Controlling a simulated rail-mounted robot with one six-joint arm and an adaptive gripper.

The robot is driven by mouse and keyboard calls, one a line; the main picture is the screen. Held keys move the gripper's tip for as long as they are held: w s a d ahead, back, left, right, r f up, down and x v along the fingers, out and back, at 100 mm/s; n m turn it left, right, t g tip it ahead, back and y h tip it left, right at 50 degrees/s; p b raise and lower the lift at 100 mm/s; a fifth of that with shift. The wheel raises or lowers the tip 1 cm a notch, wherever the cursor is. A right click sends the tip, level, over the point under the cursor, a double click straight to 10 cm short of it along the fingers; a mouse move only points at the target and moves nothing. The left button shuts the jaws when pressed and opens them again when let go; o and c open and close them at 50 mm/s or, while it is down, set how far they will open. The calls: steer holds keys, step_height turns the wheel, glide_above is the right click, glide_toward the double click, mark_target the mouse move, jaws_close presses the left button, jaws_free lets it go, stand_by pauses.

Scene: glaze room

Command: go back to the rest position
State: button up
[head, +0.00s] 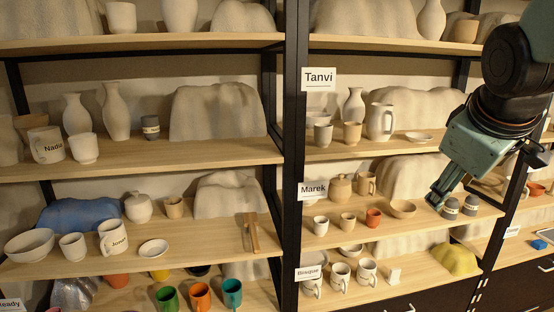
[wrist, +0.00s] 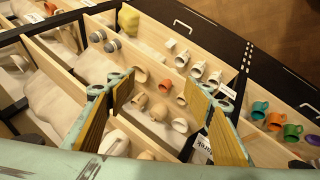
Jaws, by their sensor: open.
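My gripper (head: 438,198) is at the right of the head view, in front of the Marek shelf (head: 335,238), pointing down and left. In the wrist view my gripper's two fingers (wrist: 162,90) stand wide apart with yellowish ribbed pads. I see nothing held between them. Beyond the gap are the shelf's small cups and bowls, which appear clear of the fingers. Two grey-banded cups (head: 460,207) stand near the fingertips in the head view; I cannot tell the exact distance.
The Tanvi shelf (head: 340,150), above, holds a white pitcher (head: 381,122), a vase and cups. Below, the Bisque shelf holds white mugs (head: 340,277) and a yellow lump (head: 455,259). A black upright (head: 292,150) divides the bays. Left shelves hold more pottery, including coloured mugs (head: 200,297).

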steer(key=s+a+f+m+g+y, duration=0.1)
steer(key=s+a+f+m, duration=0.1)
steer(key=s+a, duration=0.5)
steer(key=s+a+f+m+g+y, duration=0.15)
steer(key=s+a, duration=0.25)
steer(key=s, duration=0.8)
steer(key=s+a+f+m+g+y, duration=0.1)
steer(key=s+a+f+m, duration=0.1)
steer(key=s+a, duration=0.5)
steer(key=w+d+r+p+v, duration=0.1)
steer(key=w+p+v, duration=0.2)
steer(key=p+v, duration=1.3)
steer(key=shift+d+p, duration=0.15)
steer(key=shift+p, duration=0.15)
steer(key=shift+w+f+h, duration=0.1)
steer(key=shift+f+h, duration=0.05)
steer(key=shift+h, duration=0.1)
step_height(320, 180, down, 5)
steer(key=b, duration=0.5)
